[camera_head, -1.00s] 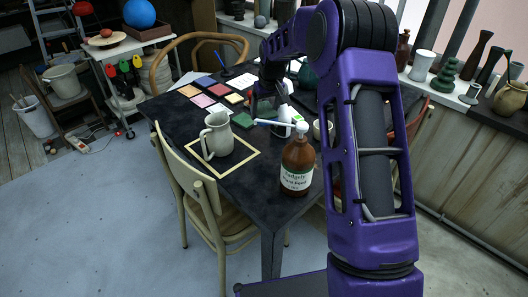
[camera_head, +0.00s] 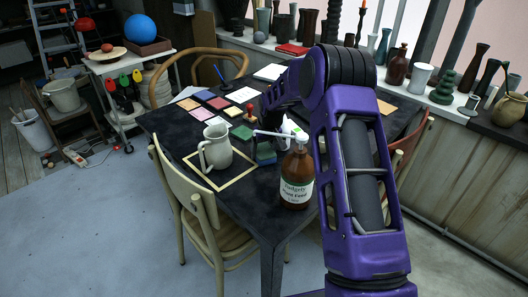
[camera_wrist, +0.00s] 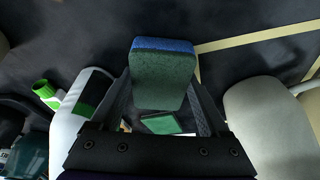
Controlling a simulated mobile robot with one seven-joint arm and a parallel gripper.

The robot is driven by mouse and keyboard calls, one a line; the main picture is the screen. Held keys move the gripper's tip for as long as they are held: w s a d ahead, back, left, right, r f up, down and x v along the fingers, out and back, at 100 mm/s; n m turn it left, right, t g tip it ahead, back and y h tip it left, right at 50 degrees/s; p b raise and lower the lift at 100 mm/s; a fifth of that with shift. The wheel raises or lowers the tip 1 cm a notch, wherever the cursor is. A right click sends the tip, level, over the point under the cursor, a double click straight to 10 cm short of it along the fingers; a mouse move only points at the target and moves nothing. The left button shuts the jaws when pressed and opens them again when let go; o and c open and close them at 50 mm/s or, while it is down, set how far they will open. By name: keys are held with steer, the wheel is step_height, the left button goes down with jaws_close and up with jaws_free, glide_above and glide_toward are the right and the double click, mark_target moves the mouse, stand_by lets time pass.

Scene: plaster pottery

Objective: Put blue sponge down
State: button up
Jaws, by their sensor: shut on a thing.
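The blue sponge (camera_wrist: 163,75) has a blue layer and a green face. In the wrist view it sits between the two fingers of my gripper (camera_wrist: 165,95), which is shut on it. In the head view the sponge (camera_head: 265,154) shows low over the dark table (camera_head: 215,193), between the grey jug and the brown bottle. My arm hides part of the gripper there. I cannot tell whether the sponge touches the table top.
A grey jug (camera_head: 216,147) stands within a pale square frame (camera_head: 238,179). A brown pump bottle (camera_head: 297,178) stands at the near table edge. A white spray bottle (camera_wrist: 78,110) is close on the left. Coloured tiles (camera_head: 218,102) lie farther back.

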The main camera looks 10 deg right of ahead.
steer(key=shift+f, duration=0.15)
steer(key=o, duration=1.2)
steer(key=shift+c, duration=0.2)
steer(key=p+v, duration=0.1)
steer(key=v, duration=1.1)
